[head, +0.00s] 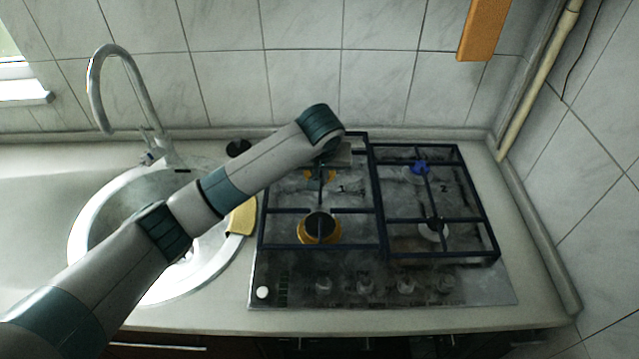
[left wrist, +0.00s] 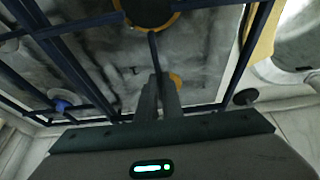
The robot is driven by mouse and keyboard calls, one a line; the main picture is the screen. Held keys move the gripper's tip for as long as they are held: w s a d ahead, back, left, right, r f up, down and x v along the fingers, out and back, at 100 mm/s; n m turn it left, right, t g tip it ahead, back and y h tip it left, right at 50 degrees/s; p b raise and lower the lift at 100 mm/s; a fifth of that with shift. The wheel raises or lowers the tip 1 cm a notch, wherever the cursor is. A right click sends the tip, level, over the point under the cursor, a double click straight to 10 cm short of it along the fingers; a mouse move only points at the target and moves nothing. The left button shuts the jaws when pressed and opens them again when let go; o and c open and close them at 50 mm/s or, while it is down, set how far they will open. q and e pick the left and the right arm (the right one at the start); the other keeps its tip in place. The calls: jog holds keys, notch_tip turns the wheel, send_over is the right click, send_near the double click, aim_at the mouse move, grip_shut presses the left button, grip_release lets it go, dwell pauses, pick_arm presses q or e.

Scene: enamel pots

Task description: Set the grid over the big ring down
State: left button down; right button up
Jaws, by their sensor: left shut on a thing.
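The left grid (head: 318,211), a dark blue frame with crossbars, spans the left half of the hob around the big ring (head: 319,228), a black burner with a yellow rim. The big ring also shows in the left wrist view (left wrist: 150,12). My left gripper (head: 330,168) reaches the back part of this grid. In the left wrist view my left gripper (left wrist: 158,82) is shut on a bar of the grid. A smaller yellow-rimmed burner lies behind it, partly hidden by the gripper. I cannot tell whether the grid touches the hob. My right gripper is not in view.
The right grid (head: 441,257) stands close beside the left one, over a blue burner (head: 418,168) and a white burner (head: 433,229). The sink (head: 85,235) and a yellow cloth-like piece (head: 243,217) are at left. Knobs line the hob front. A tiled wall is behind.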

pick_arm(q)
jog(key=shift+w, duration=0.35)
jog(key=shift+f, duration=0.1)
jog(key=shift+f+p, duration=0.8)
jog(key=shift+f, duration=1.1)
jog(key=shift+f, duration=0.1)
jog(key=c, duration=1.9)
grip_release()
jog(key=shift+s+f, duration=0.15)
